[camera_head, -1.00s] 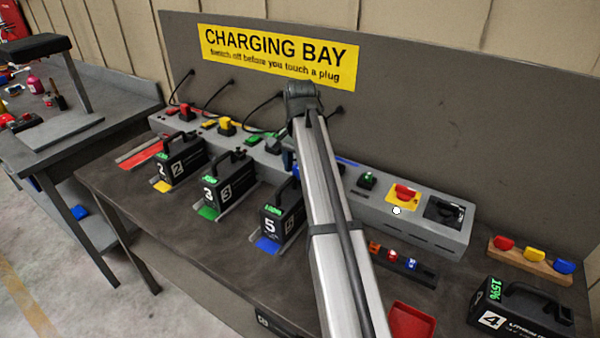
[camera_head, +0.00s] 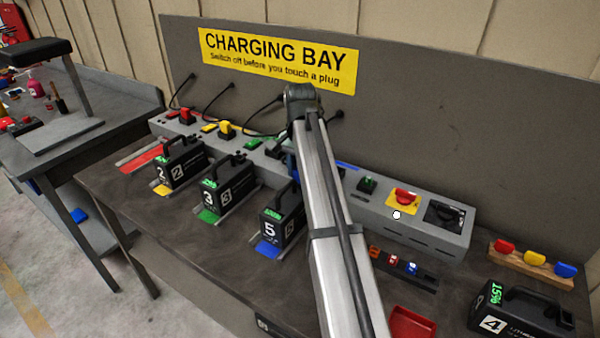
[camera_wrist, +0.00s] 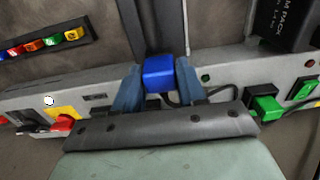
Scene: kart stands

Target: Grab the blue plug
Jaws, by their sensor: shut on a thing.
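The blue plug (camera_wrist: 159,74) shows in the wrist view as a bright blue block between the two blue-grey fingers of my gripper (camera_wrist: 158,84). The fingers are shut on its sides. A dark cable runs off to its right along the grey charger box. In the head view my own arm covers the plug and the gripper. Whether the plug is still seated in its socket cannot be told.
The grey charger box (camera_head: 425,232) carries a red knob (camera_head: 404,196) on a yellow plate and a black switch (camera_head: 445,213). Battery 5 (camera_head: 283,215) stands close left of my arm. A green plug (camera_wrist: 265,106) sits beside my gripper. A red tray (camera_head: 412,324) lies in front.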

